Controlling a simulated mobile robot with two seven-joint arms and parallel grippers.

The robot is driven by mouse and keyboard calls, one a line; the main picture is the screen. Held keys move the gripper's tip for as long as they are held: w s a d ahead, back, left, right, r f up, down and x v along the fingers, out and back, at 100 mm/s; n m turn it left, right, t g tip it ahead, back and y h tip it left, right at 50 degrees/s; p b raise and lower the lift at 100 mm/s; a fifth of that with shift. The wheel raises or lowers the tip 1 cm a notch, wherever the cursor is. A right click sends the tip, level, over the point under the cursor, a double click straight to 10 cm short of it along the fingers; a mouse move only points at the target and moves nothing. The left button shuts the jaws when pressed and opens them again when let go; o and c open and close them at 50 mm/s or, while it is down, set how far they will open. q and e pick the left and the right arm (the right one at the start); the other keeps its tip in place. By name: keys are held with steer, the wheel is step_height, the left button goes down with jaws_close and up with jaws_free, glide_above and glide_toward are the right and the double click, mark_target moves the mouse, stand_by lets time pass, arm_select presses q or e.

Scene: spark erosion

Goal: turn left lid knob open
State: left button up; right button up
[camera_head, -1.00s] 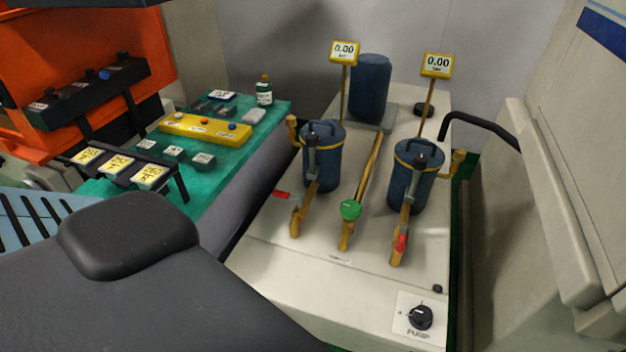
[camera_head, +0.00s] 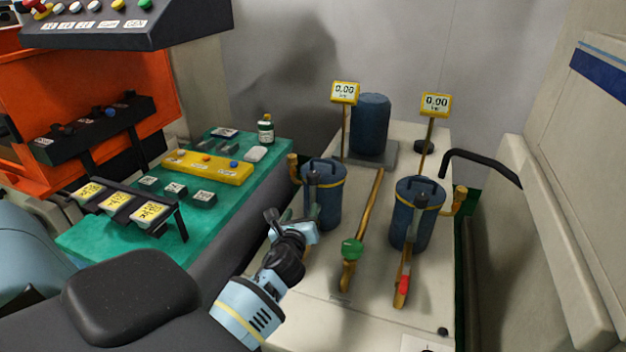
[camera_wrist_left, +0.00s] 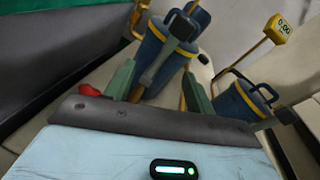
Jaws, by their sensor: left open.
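The left blue canister (camera_head: 330,205) stands on the pale bench with a yellow band and a handle on its lid. A dark knob (camera_head: 313,178) on a grey post is at its front; in the left wrist view the dark knob (camera_wrist_left: 183,26) shows large, beyond the fingers. My left gripper (camera_head: 292,220) is in front and to the left of this canister, lower than the knob. In the left wrist view its two grey-green fingers (camera_wrist_left: 158,72) are apart with nothing gripped. The left red valve handle (camera_wrist_left: 90,90) shows beside the left finger. My right gripper is not in view.
The right blue canister (camera_head: 412,225) with a red-handled pipe (camera_head: 404,284) stands to the right. A brass pipe with a green knob (camera_head: 351,249) runs between the canisters. Yellow gauges (camera_head: 345,92) rise behind. A green table (camera_head: 95,240) with small items is left.

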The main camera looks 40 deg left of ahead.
mark_target(312, 181)
arm_select(q)
steer(key=w+r+m, duration=0.2)
steer(key=w+a+r+m+t, duration=0.1)
steer(key=w+r+m, duration=0.1)
steer(key=b+x, duration=0.1)
steer(key=x, duration=0.5)
steer(key=shift+w+a+f, duration=0.1)
steer(key=shift+w, duration=0.1)
steer(key=shift+x, duration=0.75)
steer(key=shift+r, duration=0.2)
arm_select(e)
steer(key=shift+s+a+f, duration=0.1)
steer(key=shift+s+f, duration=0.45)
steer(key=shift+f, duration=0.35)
